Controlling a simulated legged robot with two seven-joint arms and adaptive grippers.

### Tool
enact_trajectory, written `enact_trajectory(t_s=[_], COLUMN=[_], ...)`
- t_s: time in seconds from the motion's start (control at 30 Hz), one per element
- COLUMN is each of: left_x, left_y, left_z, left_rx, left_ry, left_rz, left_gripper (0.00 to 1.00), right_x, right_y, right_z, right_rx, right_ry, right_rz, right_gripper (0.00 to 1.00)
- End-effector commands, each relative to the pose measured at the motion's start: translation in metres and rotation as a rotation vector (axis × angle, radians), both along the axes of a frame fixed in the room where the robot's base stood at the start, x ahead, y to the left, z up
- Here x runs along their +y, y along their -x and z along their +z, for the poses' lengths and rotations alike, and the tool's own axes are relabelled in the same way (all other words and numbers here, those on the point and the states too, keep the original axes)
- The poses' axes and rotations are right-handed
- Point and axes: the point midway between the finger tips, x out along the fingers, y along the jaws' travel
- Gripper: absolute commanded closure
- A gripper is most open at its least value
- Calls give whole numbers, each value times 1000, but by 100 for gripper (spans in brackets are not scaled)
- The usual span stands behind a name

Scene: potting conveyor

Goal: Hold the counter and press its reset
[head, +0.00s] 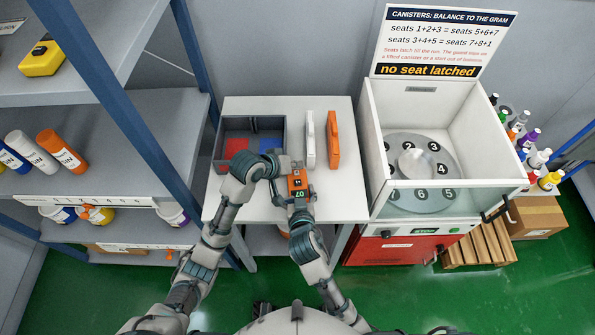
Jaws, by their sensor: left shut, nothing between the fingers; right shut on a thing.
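The counter (297,183) is a small orange box with a dark face and a green-lit display, above the white table. My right gripper (300,200) is shut on the counter near its display end. My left gripper (277,172) is shut and empty, close to the left side of the counter. Whether its fingertips touch the counter I cannot tell. I cannot make out the reset clearly at this size.
A grey divided bin (224,125) with red and blue bottoms stands behind my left gripper. A white upright piece (309,140) and an orange one (333,140) stand on the table (345,185). An open-topped centrifuge (374,135) is at right; shelves (180,135) are at left.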

Motion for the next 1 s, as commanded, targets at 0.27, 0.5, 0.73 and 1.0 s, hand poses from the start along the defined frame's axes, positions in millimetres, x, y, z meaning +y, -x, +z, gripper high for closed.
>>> enact_trajectory(t_s=[0.27, 0.5, 0.73, 1.0], left_x=[0, 0, 0, 0], left_y=[0, 0, 0, 0], left_z=[-6, -6, -6, -6], left_rx=[-1, -1, 0, 0], left_ry=[0, 0, 0, 0], left_rz=[0, -1, 0, 0], left_gripper=[100, 100, 100, 100], right_x=[1, 1, 1, 2], right_y=[4, 4, 4, 3], right_z=[-14, -14, -14, -13], right_rx=[31, 31, 31, 29], right_ry=[9, 9, 9, 6], right_rz=[4, 4, 4, 4], right_gripper=[53, 54, 54, 86])
